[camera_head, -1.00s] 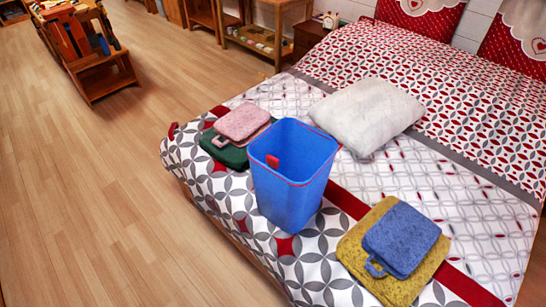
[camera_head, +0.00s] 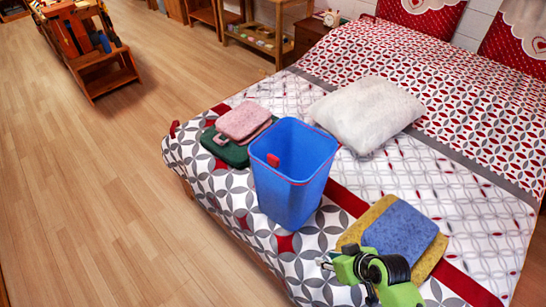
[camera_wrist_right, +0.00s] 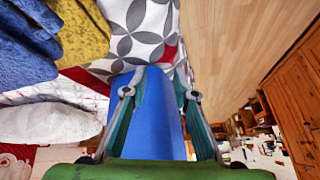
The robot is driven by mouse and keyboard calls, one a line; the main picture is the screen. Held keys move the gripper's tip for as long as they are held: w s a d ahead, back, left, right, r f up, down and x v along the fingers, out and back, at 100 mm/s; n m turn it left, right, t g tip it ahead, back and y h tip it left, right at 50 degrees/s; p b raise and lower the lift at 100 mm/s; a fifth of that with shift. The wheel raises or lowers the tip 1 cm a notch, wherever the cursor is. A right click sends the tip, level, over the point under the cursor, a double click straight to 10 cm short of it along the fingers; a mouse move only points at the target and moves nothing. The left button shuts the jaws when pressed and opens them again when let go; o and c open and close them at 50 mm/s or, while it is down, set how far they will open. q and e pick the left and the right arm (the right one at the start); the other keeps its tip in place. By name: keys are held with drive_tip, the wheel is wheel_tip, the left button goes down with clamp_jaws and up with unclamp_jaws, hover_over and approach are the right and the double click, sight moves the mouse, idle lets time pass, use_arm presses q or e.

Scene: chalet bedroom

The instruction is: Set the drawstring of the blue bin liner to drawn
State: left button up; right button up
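The blue bin liner (camera_head: 290,195) stands upright and open-mouthed on the bed. My left gripper is not in view.
Yellow and blue folded cloths (camera_head: 400,232) lie beside my right arm. Pink and green folded pieces (camera_head: 243,121) lie left of the liner. A white pillow (camera_head: 367,113) lies behind it. The bed's edge and open wooden floor (camera_head: 110,190) are on the left.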

drive_tip(key=w+a+r+n+t+y, duration=0.2)
drive_tip(key=w+a+r+y, duration=0.1)
drive_tip(key=w+r, duration=0.7)
drive_tip(key=n+t+y, duration=0.1)
drive_tip(key=n+y, duration=0.3)
approach(278, 159)
drive_tip(key=p+x, duration=0.3)
drive_tip(key=x, duration=0.7)
drive_tip(key=shift+p, duration=0.35)
drive_tip(key=shift+x, duration=0.9)
drive_tip(key=shift+f, duration=0.1)
clamp_jaws()
